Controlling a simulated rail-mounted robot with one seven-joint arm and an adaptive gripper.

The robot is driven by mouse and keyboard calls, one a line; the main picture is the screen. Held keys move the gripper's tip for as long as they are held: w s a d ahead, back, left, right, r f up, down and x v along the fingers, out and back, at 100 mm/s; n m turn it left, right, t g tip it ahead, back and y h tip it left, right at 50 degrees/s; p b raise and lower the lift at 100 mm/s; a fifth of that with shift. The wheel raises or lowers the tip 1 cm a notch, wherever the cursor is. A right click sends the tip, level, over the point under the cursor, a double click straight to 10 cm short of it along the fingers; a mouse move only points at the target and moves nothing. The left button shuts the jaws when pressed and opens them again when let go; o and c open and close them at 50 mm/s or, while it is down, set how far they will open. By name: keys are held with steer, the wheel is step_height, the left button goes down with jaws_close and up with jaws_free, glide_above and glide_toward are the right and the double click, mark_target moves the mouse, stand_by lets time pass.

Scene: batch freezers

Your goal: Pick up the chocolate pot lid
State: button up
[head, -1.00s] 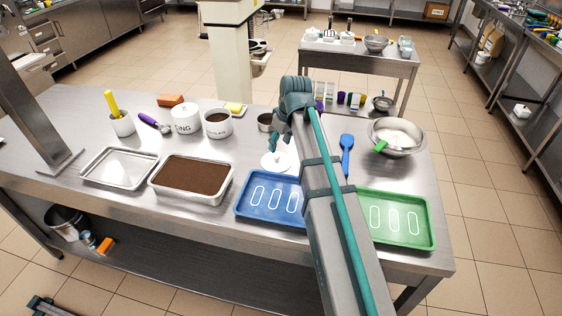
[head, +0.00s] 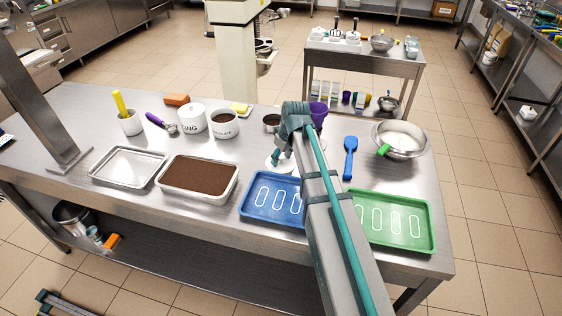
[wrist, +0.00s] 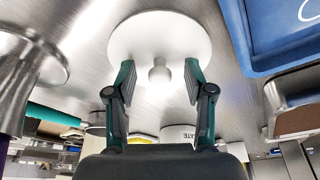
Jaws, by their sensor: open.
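The chocolate pot lid is a white disc with a round knob (wrist: 160,40). It lies on the steel table, left of my arm and just above the blue tray in the head view (head: 272,165), partly hidden by my gripper. My gripper (wrist: 159,82) is open. In the wrist view its fingers stand on either side of the lid's knob, with visible gaps; the knob is not gripped. My gripper also shows over the lid in the head view (head: 278,157).
The blue tray (head: 249,212) lies close to the lid. A small metal pot (head: 271,124) and a purple cup (head: 319,114) stand behind it. A blue spatula (head: 349,160), metal bowl (head: 391,151) and green tray (head: 425,245) are to the right.

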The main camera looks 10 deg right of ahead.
steer(key=c, duration=0.9)
steer(key=shift+r, duration=0.1)
